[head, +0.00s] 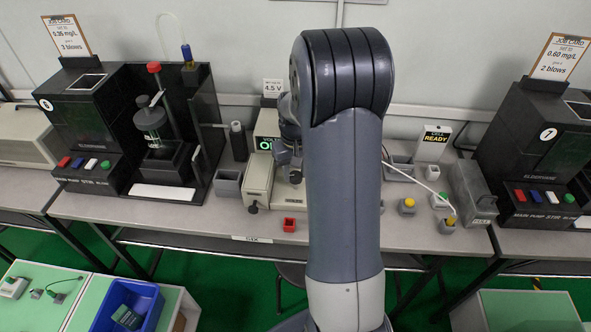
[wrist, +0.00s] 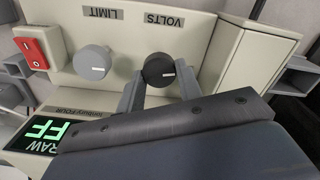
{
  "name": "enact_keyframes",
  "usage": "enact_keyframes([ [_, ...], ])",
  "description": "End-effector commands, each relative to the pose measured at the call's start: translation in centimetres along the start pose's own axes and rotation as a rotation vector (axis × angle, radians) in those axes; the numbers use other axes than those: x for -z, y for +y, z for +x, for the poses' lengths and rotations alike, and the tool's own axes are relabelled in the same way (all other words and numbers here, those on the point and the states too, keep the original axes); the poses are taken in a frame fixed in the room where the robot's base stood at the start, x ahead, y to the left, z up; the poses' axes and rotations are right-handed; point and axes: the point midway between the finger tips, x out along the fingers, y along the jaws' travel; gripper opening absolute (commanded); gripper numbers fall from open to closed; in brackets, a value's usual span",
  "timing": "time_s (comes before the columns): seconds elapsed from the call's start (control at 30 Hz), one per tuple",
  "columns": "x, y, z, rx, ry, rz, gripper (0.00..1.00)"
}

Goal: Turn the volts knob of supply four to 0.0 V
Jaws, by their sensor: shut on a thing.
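In the wrist view the front panel of supply four (wrist: 123,42) shows upside down. Its black knob (wrist: 158,66), beside the VOLTS label, has a short white mark lying nearly level. My gripper (wrist: 159,82) has one finger on each side of this knob and is shut on it. A grey LIMIT knob (wrist: 92,62) sits to the left, clear of the fingers. A green display (wrist: 48,132) is partly hidden by my gripper; the letters FF show. In the head view my arm hides most of the supply and my gripper.
A red switch (wrist: 37,45) is at the panel's left in the wrist view. In the head view a 4.5 V card (head: 272,87) stands behind the supply. A small red box (head: 289,224) lies in front. Black testers (head: 90,130) stand on both sides.

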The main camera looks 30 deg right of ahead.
Motion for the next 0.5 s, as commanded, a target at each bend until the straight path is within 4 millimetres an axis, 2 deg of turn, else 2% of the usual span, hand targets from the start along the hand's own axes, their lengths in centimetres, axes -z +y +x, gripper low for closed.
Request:
enact_keyframes([
  [0.5, -0.05, -0.12, -0.03, 0.0, -0.001, -0.491, 0.11],
])
